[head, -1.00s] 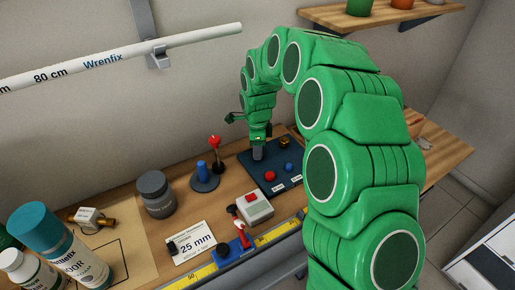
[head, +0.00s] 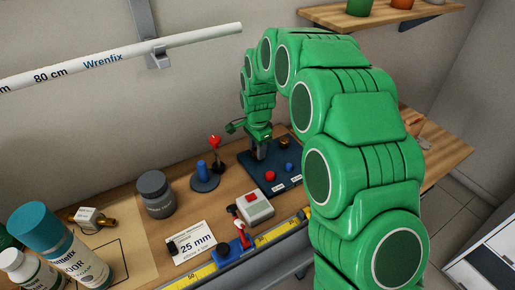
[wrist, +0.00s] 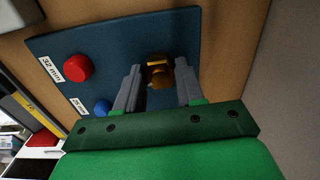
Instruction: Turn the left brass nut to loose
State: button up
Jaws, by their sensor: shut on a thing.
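A dark blue board (head: 243,158) lies on the bench and carries the nuts and knobs. The left brass nut (wrist: 158,74) shows between my fingers in the wrist view. In the head view my gripper (head: 261,153) hides it. My gripper also shows in the wrist view (wrist: 158,80), shut on this nut with one finger on each side. Another brass nut (head: 284,142) sits on the board to the right of my gripper. How tight the held nut is cannot be told.
A red knob (head: 270,176) and a blue knob (head: 289,168) stand on the board's near side. A red-topped lever (head: 215,142) and a blue peg (head: 203,170) stand left of it. A box with a red button (head: 254,207) is in front.

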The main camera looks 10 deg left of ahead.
jog(key=n, duration=2.2)
jog(key=shift+n, duration=0.4)
jog(key=n, duration=0.3)
jog(key=shift+w+n, duration=0.1)
jog(key=shift+n, duration=1.9)
